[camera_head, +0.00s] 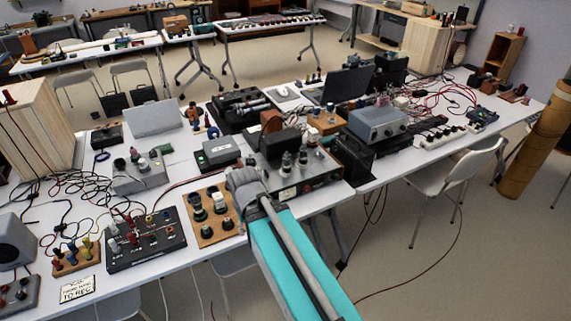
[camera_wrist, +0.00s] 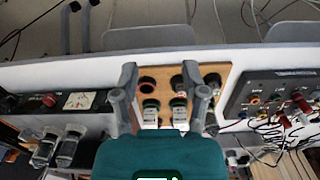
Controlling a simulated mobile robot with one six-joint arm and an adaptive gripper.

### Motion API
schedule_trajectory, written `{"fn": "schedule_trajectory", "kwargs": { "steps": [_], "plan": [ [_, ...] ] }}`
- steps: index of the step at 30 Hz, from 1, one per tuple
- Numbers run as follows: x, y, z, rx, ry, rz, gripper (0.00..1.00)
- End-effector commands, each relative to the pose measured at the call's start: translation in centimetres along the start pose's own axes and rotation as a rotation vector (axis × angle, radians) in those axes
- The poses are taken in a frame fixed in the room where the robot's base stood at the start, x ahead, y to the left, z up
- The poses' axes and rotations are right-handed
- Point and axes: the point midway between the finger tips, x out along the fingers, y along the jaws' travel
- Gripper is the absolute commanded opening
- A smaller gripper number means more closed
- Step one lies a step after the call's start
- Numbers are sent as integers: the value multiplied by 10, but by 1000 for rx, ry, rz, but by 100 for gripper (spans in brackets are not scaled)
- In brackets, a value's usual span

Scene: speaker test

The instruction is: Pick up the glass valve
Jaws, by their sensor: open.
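A wooden board (camera_head: 207,239) with several dark round sockets lies at the table's front edge, left of my gripper. It also shows in the wrist view (camera_wrist: 216,71). Two pale, clear-topped pieces, which look like small glass valves, stand on it: one left (camera_wrist: 150,104), one right (camera_wrist: 178,103). My gripper (camera_wrist: 159,76) is open and empty, its fingers spread on either side over the board. Clear glass valves (camera_wrist: 68,147) also stand on the amplifier (camera_head: 318,182). I cannot tell which valve is meant.
A black panel (camera_head: 146,240) with knobs and leads stands left of the board, and the amplifier close on its right. Loose cables (camera_head: 75,190) cover the table's left side. Floor lies open in front of the table edge.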

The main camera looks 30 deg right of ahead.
Motion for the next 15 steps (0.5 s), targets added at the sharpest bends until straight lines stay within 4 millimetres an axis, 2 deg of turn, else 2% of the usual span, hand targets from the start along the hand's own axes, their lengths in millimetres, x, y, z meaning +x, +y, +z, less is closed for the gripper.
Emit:
{"fn": "schedule_trajectory", "kwargs": {
  "steps": [5, 11, 14, 15],
  "plan": [
    [0, 0, 0, 0, 0, 0, 57],
    [1, 2, -3, -17, -1, 11, 91],
    [3, 6, -11, -57, -3, 41, 92],
    [4, 22, -15, -75, -6, 58, 92]
  ]
}}
